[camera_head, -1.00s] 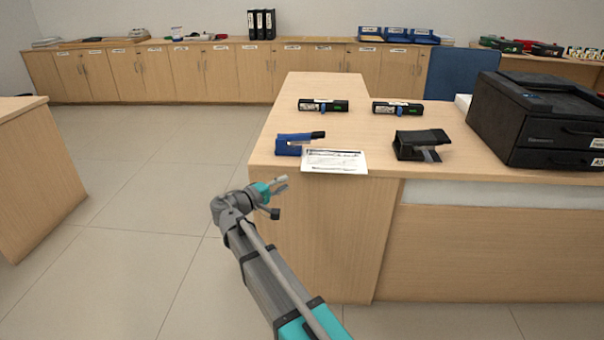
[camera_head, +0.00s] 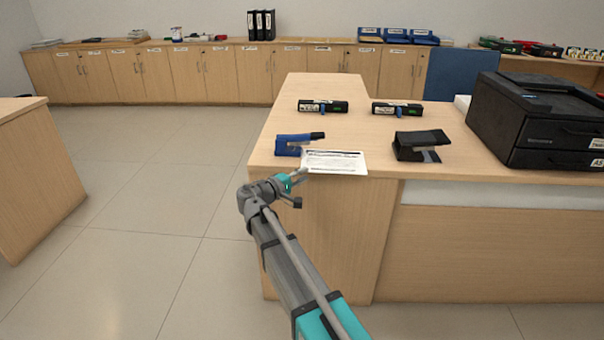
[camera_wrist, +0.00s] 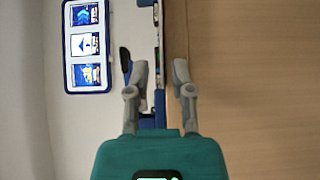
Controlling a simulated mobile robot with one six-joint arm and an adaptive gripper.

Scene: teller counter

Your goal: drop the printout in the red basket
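The printout (camera_head: 336,162), a white sheet with printed lines, lies at the front edge of the wooden counter, its near edge along the counter's edge. My gripper (camera_head: 302,175) is at the printout's near left corner, just in front of the counter. In the wrist view my gripper (camera_wrist: 161,75) is open, with its two fingers apart on either side of the counter edge line. The sheet is nearly edge-on there, and I cannot tell whether the fingers touch it. No red basket is clearly recognisable; small red and dark containers (camera_head: 547,50) stand far back right.
A blue stapler (camera_head: 293,145) lies just left of the printout, and a black device (camera_head: 420,146) stands to its right. Two dark labelled items (camera_head: 323,106) lie farther back. A large black printer (camera_head: 540,118) fills the counter's right. Floor to the left is clear.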

